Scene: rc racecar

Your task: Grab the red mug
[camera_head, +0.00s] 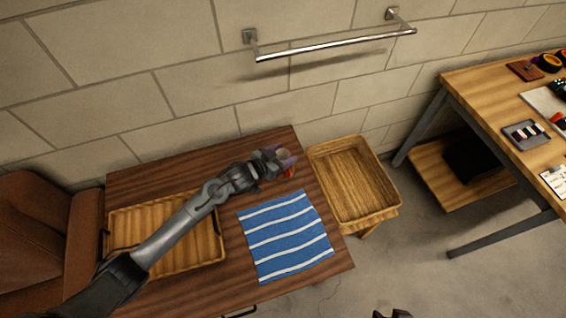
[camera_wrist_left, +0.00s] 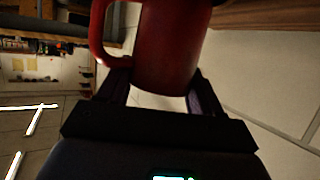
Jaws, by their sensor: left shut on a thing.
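The red mug (camera_wrist_left: 172,45) fills the upper middle of the left wrist view, with its handle (camera_wrist_left: 99,35) to the left. My left gripper (camera_wrist_left: 160,92) is shut on the mug's body, one finger on each side. In the head view the left gripper (camera_head: 284,163) is over the back right part of the dark wooden table (camera_head: 150,172), and only a small red part of the mug (camera_head: 290,172) shows by the fingers. I cannot tell whether the mug touches the table. A dark tip at the bottom edge may be my right gripper, but this is unclear.
A blue-and-white striped cloth (camera_head: 286,238) lies in front of the gripper. A wooden tray (camera_head: 213,255) is under my left arm. A wooden crate (camera_head: 390,211) stands right of the table. A towel bar (camera_head: 335,44) is on the wall behind; a workbench (camera_head: 480,90) is at right.

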